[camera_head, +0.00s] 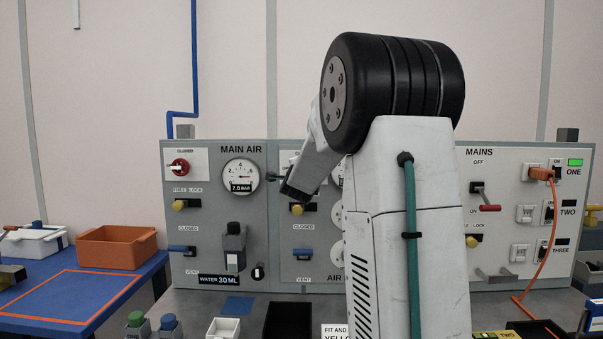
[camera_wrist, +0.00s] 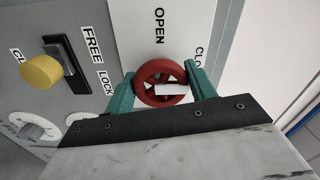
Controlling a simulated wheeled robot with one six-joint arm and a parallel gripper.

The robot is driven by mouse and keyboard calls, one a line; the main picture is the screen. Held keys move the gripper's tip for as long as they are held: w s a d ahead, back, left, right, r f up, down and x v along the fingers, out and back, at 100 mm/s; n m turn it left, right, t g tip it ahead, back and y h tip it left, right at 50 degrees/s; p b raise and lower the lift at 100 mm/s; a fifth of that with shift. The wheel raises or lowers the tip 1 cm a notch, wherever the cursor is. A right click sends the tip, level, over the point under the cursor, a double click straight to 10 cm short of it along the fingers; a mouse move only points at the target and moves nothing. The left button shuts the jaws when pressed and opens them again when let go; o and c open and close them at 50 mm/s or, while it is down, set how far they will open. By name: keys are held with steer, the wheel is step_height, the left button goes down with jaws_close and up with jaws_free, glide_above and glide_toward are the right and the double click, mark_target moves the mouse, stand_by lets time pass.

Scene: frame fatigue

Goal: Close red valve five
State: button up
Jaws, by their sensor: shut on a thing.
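In the wrist view a round red valve (camera_wrist: 152,72) with spokes sits on a white plate marked OPEN and, partly hidden, CLO. A white tag lies across its face; I cannot read a number on it. My gripper (camera_wrist: 163,81) has its green fingers on either side of the valve's rim and is shut on it. In the head view my arm hides this valve and most of the gripper.
A yellow knob (camera_wrist: 40,71) by FREE and LOCK lies left of the valve. In the head view another red valve (camera_head: 180,166) is at the panel's left, beside a gauge (camera_head: 240,174). An orange cable (camera_head: 549,225) hangs at the right. An orange bin (camera_head: 115,247) stands left.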

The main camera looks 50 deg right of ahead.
steer(key=shift+r, duration=0.1)
stand_by(0.4)
steer(key=o, duration=1)
steer(key=shift+d, duration=0.15)
steer(key=v, duration=0.8)
